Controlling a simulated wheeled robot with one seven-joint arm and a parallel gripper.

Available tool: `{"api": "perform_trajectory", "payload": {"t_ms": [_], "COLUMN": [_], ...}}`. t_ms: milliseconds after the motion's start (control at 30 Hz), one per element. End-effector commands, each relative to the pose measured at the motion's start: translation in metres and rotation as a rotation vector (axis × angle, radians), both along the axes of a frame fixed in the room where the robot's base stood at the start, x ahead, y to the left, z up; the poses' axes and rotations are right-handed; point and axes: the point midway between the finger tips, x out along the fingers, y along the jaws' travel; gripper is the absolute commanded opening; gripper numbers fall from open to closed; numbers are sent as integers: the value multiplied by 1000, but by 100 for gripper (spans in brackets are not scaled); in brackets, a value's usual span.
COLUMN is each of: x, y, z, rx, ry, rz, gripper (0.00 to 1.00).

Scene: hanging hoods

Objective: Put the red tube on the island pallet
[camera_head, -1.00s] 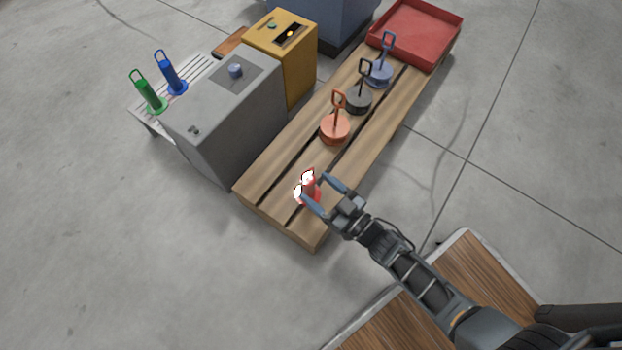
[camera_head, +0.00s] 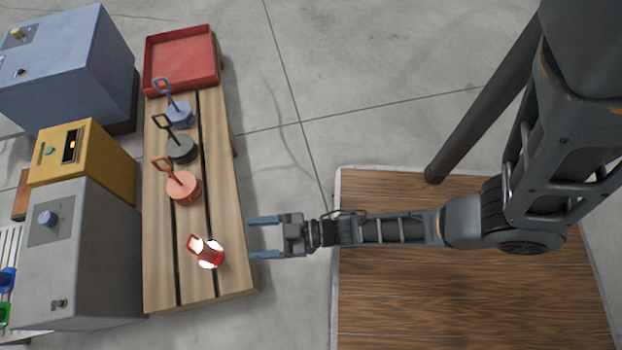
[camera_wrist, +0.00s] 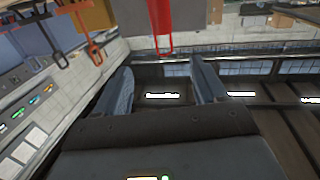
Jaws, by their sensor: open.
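The red tube (camera_head: 209,254), with a handle loop and bright white patches, stands near the front end of the wooden slatted pallet (camera_head: 228,190). My gripper (camera_head: 250,238) is open and empty. Its two blue-grey fingers point left at the tube, with a gap between fingertips and tube. In the wrist view a red handled piece (camera_wrist: 161,22), which looks like the tube, hangs at the top centre, beyond the open fingers (camera_wrist: 160,85).
Orange (camera_head: 185,188), black (camera_head: 181,149) and blue (camera_head: 179,114) handled discs stand behind the tube on the pallet, with a red tray (camera_head: 181,85) at its far end. Grey (camera_head: 75,265), yellow (camera_head: 100,165) and blue (camera_head: 75,65) cabinets stand left.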

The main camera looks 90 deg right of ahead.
Motion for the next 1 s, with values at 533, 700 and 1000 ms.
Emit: {"api": "perform_trajectory", "payload": {"t_ms": [533,700,1000], "x": [-117,-128,-131], "y": [6,11,13], "z": [222,288,323], "rx": [-25,0,13], "ry": [172,224,250], "rz": [-139,-147,-145], "gripper": [71,71,71]}}
